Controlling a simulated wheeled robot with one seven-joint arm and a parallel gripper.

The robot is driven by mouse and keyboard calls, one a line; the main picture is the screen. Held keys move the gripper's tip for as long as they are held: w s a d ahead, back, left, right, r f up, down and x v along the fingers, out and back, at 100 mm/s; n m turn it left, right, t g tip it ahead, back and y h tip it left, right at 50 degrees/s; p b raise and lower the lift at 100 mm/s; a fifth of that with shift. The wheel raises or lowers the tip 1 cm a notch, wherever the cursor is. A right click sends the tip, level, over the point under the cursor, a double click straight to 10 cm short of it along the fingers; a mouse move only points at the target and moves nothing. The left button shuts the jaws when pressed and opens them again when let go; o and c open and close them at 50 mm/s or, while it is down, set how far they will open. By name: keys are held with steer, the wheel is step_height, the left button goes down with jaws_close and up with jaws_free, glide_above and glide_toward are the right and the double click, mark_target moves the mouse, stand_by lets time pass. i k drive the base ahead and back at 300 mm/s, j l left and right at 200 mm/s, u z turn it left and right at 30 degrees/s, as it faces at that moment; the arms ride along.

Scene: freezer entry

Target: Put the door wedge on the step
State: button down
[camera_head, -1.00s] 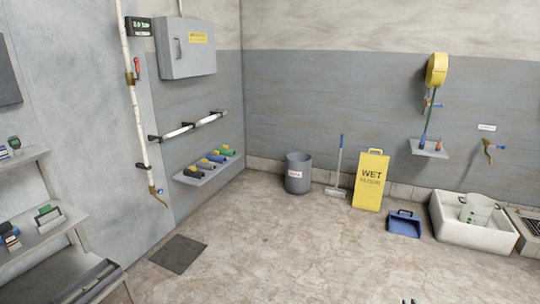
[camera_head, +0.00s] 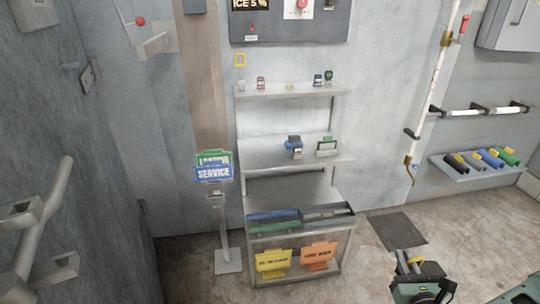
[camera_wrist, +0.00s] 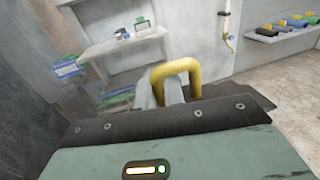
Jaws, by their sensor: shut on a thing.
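My gripper (camera_head: 408,262) is at the lower right of the head view, above the floor near the dark mat. In the wrist view my gripper (camera_wrist: 168,92) is shut on a yellow looped thing (camera_wrist: 180,68), which stands up like an arched handle beyond the dark front edge of my wrist. It shows only as a small yellow bit in the head view. Its lower part is hidden, so I cannot tell for sure whether it is the door wedge. I cannot make out a step in either view.
A grey shelf rack (camera_head: 290,165) holds small devices, with a bin of folders and yellow and orange signs low down. A service sign stand (camera_head: 222,225) is left of it. A dark mat (camera_head: 398,231) lies on the floor. A wall shelf (camera_head: 478,170) holds coloured items.

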mark_target(279, 161)
steer(key=i+j+u, duration=0.2)
steer(key=i+u, duration=0.75)
